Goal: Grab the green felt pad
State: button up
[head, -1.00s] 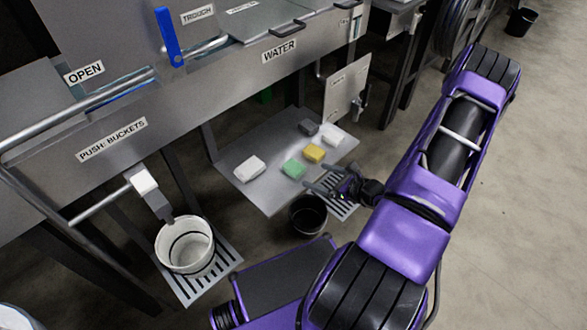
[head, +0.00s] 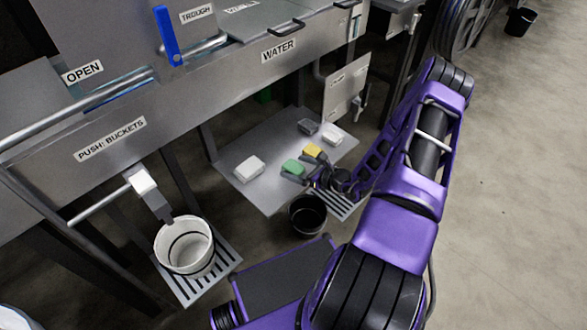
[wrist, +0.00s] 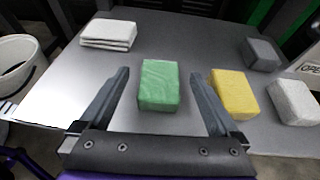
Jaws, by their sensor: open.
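The green felt pad (wrist: 159,85) lies on the grey metal shelf, centred ahead of my gripper in the wrist view. My gripper (wrist: 159,82) is open, with one finger to the left of the pad and the other to its right. There is a gap on each side, and neither finger touches it. In the head view the green pad (head: 292,167) lies just left of my gripper (head: 306,172), and the fingers partly overlap its near edge.
A yellow block (wrist: 234,94) lies close to the right finger. A white folded cloth (wrist: 109,34), a dark grey block (wrist: 262,54) and a white block (wrist: 293,101) share the metal shelf (wrist: 75,85). A black bucket (head: 307,216) stands in front of the shelf.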

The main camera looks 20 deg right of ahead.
jog(key=shift+r, duration=0.1)
jog(key=c, duration=1.4)
